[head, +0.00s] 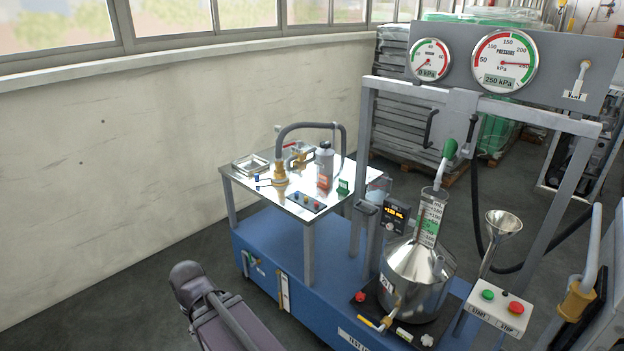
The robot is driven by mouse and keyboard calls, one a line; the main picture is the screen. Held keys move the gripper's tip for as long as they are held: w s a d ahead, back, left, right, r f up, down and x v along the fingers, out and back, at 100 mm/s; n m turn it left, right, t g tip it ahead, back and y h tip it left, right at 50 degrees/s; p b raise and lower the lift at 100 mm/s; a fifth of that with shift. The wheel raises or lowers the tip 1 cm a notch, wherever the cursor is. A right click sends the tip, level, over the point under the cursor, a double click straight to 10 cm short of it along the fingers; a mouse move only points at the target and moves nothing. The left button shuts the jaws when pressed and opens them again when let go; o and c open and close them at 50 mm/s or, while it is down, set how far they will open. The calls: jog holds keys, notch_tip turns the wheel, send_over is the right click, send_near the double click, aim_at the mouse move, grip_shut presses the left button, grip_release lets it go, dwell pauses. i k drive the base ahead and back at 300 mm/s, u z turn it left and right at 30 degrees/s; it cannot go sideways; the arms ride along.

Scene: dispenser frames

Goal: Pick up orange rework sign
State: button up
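A small orange-red piece (323,183), which looks like the orange rework sign, stands on the metal table top (240,175). It is at the foot of a grey bottle (325,158), and I cannot tell whether it touches the bottle. It is too small to read. A small green sign (343,187) stands just to its right, near the table's edge. My gripper is not in view. A dark grey-purple jointed part at the bottom left may be part of my arm, well apart from the table.
A brass fitting with a curved dark hose (310,126) stands left of the bottle. A button panel (306,202) lies in front. A steel vessel (418,280), a gauge frame (368,110) and a funnel (502,226) crowd the right. Floor is clear at left.

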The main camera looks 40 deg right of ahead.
aim_at(322, 179)
jog(key=z, duration=0.25)
jog(key=i, duration=1.05)
jog(key=z, duration=0.35)
